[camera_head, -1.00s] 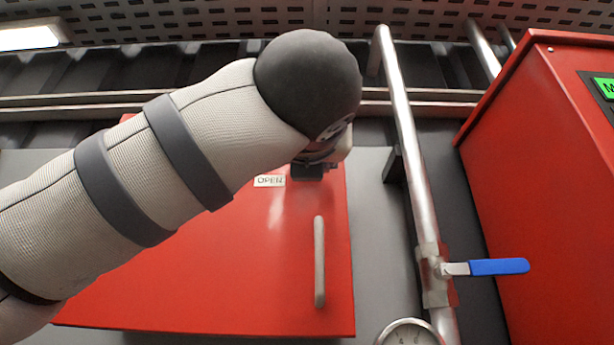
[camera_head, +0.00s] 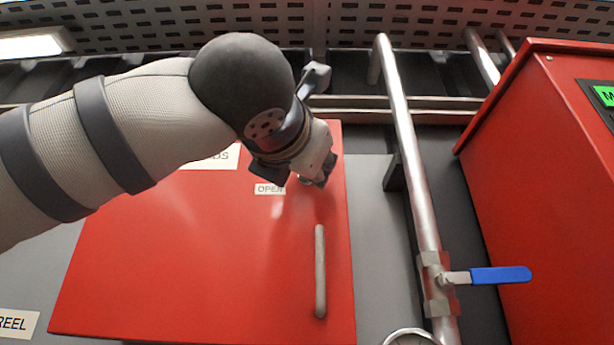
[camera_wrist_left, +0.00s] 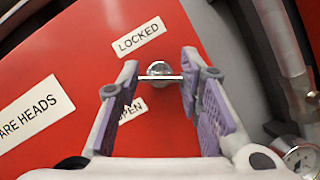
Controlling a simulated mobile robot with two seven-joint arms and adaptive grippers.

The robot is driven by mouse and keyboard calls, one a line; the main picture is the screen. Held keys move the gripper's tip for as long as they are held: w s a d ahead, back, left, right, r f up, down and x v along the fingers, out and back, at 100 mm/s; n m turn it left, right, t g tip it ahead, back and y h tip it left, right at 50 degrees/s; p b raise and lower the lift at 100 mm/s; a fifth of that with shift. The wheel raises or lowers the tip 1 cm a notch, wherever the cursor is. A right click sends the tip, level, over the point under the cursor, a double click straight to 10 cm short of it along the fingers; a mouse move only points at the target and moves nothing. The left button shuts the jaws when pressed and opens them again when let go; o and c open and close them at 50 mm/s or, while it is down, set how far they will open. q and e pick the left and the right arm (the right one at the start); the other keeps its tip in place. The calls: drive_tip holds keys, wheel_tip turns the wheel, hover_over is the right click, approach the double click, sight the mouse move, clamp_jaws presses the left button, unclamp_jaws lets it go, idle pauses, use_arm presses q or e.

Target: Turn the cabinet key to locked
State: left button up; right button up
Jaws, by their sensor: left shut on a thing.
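The red cabinet door (camera_head: 200,270) fills the middle of the head view. My left gripper (camera_head: 303,180) is at its upper right, beside the OPEN label (camera_head: 269,189). In the left wrist view the silver key (camera_wrist_left: 159,70) sits in its round lock, with its bar across the gap between my left fingers (camera_wrist_left: 160,76). The fingers are shut on the bar's two ends. The LOCKED label (camera_wrist_left: 138,37) is above the key; the OPEN label (camera_wrist_left: 130,110) is below left, partly covered by a finger. In the head view my gripper hides the key. My right gripper is out of view.
A grey door handle (camera_head: 320,270) is below the gripper. A vertical steel pipe (camera_head: 408,150) with a blue valve lever (camera_head: 500,275) runs to the right, then a red control box (camera_head: 545,150). A gauge (camera_wrist_left: 300,157) shows at the wrist view's lower right.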

use_arm(q)
drive_tip(key=m+g+h, duration=0.1)
drive_tip(key=m, duration=0.3)
drive_tip(key=m+g+h, duration=0.1)
drive_tip(key=m, duration=0.3)
drive_tip(key=shift+a+r+g, duration=0.15)
drive_tip(key=shift+g, duration=0.15)
drive_tip(key=m+g, duration=0.2)
drive_tip(key=m, duration=0.3)
drive_tip(key=shift+r+m, duration=0.1)
drive_tip(key=shift+m, duration=0.2)
drive_tip(key=o, duration=1.2)
drive_tip(key=shift+w, duration=0.15)
drive_tip(key=shift+c, duration=0.2)
drive_tip(key=v, duration=1.2)
drive_tip(key=shift+a, duration=0.1)
